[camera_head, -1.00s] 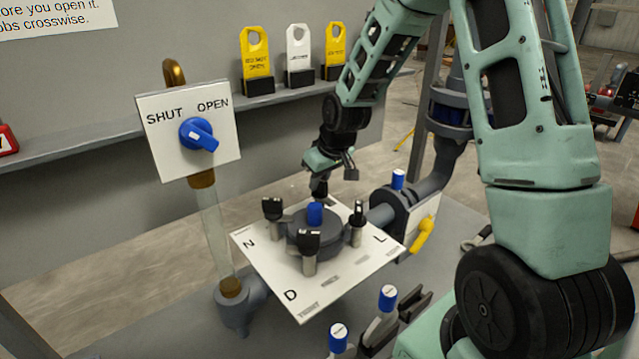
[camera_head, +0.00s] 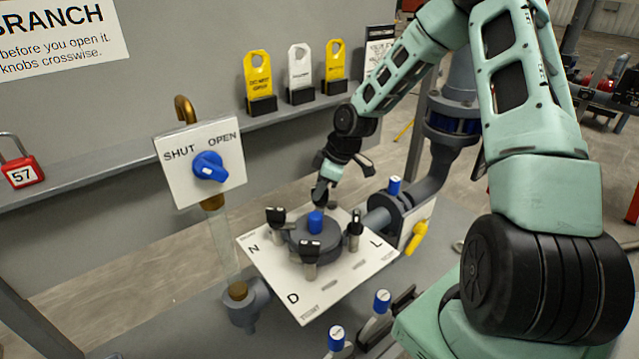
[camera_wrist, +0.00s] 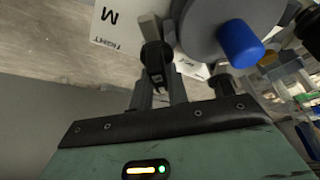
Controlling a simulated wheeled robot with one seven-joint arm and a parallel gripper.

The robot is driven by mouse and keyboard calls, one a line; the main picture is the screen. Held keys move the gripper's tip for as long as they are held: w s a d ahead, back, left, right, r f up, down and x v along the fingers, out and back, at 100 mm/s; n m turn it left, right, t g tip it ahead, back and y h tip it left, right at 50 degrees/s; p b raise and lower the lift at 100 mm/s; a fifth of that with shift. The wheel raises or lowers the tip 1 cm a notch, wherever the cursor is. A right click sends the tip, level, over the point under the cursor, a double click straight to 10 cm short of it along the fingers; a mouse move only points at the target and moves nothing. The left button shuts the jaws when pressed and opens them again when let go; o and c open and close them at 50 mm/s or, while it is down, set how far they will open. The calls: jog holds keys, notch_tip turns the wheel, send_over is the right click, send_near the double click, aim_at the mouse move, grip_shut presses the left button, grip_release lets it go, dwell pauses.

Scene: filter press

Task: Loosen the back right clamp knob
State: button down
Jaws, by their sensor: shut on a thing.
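The round grey lid (camera_head: 318,240) with a blue cap (camera_head: 315,222) sits on a white plate lettered N, D and L. Black clamp knobs stand around it: one at left (camera_head: 276,217), one in front (camera_head: 310,251), one at right (camera_head: 355,229). My gripper (camera_head: 321,196) reaches down at the lid's far side. In the wrist view, my gripper (camera_wrist: 158,88) is shut on a black clamp knob (camera_wrist: 155,60) beside the plate corner lettered M (camera_wrist: 107,17). The blue cap (camera_wrist: 239,43) is close by there. In the head view the gripper mostly hides this knob.
A SHUT/OPEN panel (camera_head: 200,160) with a blue handle stands at left. A yellow handle (camera_head: 416,236) and a blue-topped knob (camera_head: 394,186) are at right. Blue-topped levers (camera_head: 382,302) stand in front. Tags line the shelf behind, with a red padlock (camera_head: 22,173) at left.

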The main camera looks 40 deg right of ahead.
dwell(0.5)
jog(key=c, duration=1.4)
grip_release()
jog(key=shift+o, duration=0.2)
jog(key=b+v, duration=0.2)
jog(key=v, duration=1.5)
jog(key=shift+r, duration=0.2)
